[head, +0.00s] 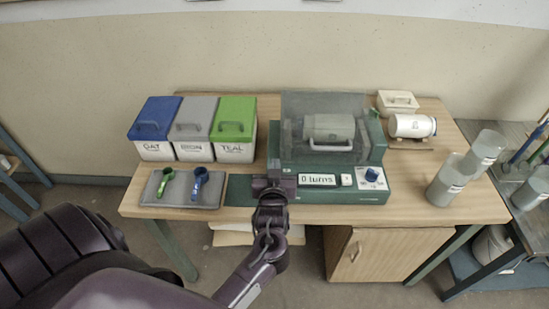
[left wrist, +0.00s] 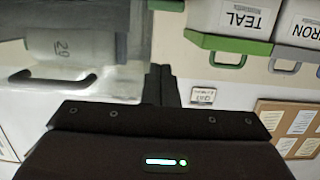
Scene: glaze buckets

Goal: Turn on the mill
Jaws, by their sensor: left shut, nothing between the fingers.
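The mill (head: 333,196) is a green machine on the wooden table, with a grey jar (head: 329,128) lying under its clear lid (head: 300,101). Its front panel has a display (head: 317,180) reading "0 turns", a small white switch (head: 346,180) and a blue knob (head: 372,173). My left gripper (head: 274,166) is shut and empty in front of the mill's left end, left of the display. In the left wrist view its closed fingers (left wrist: 160,75) are beside the lid and its dark handle (left wrist: 50,77). My right gripper is out of view.
Left of the mill stand bins with blue (head: 154,118), grey (head: 194,118) and green (head: 234,118) lids. A grey mat (head: 152,190) holds a green scoop (head: 165,184) and a blue scoop (head: 200,183). Right are a white jar (head: 411,126) and translucent containers (head: 447,181).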

